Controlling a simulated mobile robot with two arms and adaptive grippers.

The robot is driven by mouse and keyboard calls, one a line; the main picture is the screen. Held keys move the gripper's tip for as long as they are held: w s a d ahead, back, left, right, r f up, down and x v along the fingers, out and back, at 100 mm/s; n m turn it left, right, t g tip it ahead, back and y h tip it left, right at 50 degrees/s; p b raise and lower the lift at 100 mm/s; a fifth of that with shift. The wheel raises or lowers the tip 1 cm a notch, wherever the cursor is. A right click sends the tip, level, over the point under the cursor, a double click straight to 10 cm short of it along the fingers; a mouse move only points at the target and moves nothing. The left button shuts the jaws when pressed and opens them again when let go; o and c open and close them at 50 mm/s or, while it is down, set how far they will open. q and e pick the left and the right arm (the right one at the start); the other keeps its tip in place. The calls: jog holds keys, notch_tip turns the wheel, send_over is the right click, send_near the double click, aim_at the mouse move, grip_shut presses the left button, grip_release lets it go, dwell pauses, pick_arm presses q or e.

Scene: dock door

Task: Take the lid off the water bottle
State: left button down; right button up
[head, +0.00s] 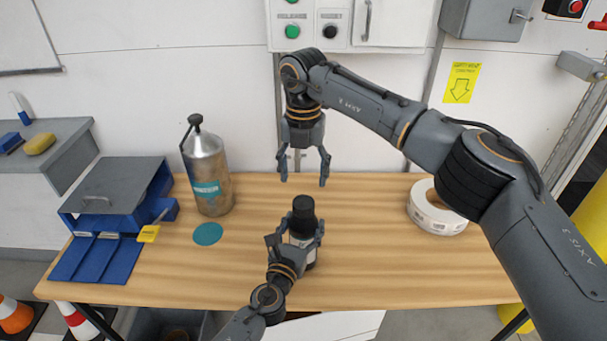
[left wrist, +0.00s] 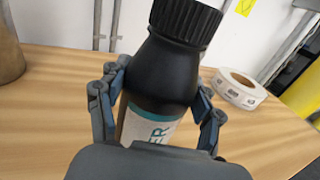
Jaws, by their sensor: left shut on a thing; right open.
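The water bottle (head: 301,243) is a dark bottle with a white and teal label, standing upright on the wooden table. Its black ribbed lid (head: 303,206) is on top; the lid also shows in the left wrist view (left wrist: 186,20). My left gripper (head: 299,237) is shut on the bottle's body, with one finger on each side, below the lid. In the left wrist view the fingers flank the bottle (left wrist: 165,80) at its shoulder and label. My right gripper (head: 305,182) is open and empty, pointing down above the lid, with a gap between them.
A metal flask (head: 211,175) stands at the left beside a teal disc (head: 208,234). A blue bin (head: 115,205) with a yellow tag (head: 148,234) is further left. A roll of labels (head: 436,210) lies at the right. The table (head: 380,270) is clear around the bottle.

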aim_at(303, 202)
jog(key=m, duration=0.6)
jog(key=shift+m, duration=0.3)
jog(key=m, duration=0.4)
jog(key=shift+m, duration=0.4)
jog(key=shift+f, duration=4)
jog(key=shift+c, duration=0.2)
